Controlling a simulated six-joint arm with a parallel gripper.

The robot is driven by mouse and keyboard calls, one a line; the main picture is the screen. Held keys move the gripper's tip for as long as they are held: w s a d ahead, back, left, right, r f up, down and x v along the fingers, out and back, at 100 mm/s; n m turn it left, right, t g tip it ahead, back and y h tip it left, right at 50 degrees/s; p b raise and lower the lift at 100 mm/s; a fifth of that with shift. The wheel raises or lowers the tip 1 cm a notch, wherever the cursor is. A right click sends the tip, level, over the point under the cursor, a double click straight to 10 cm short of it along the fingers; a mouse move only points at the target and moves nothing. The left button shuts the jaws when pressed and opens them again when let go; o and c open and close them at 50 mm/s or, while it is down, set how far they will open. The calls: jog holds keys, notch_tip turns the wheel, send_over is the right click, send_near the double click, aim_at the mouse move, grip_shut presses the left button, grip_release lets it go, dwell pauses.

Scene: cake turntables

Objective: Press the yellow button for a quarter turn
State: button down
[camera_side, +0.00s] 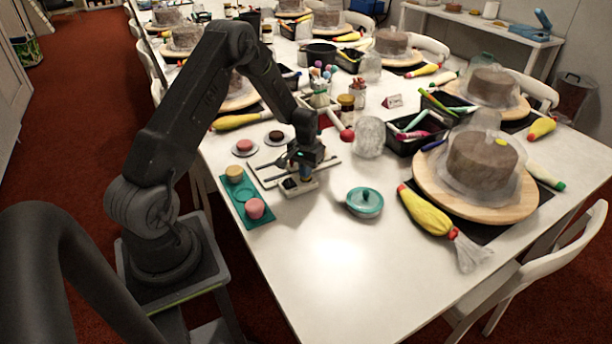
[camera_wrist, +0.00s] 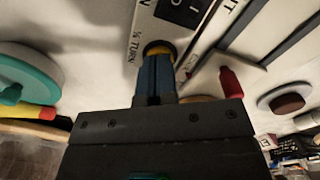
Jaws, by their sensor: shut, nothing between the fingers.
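My gripper (camera_side: 304,178) is shut and points down at a small pale control box (camera_side: 308,187) on the white table. In the wrist view its blue fingers (camera_wrist: 156,60) reach onto the yellow button (camera_wrist: 158,47), which shows as a yellow rim around and beyond the fingertips. The fingertips cover most of the button. I cannot tell whether they touch it or whether it is pressed down. The printed label "¼ TURN" (camera_wrist: 133,47) is beside the button, and a black switch (camera_wrist: 184,12) is farther along the box. The yellow button is hidden in the side view.
A teal lidded dish (camera_side: 365,202) stands to the right. A domed cake (camera_side: 483,160) on a wooden board and a yellow piping bag (camera_side: 425,212) are farther right. The front table is clear.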

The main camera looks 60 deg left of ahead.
jog(key=shift+f, duration=0.2)
dwell(0.3)
jog(key=shift+r, duration=3.55)
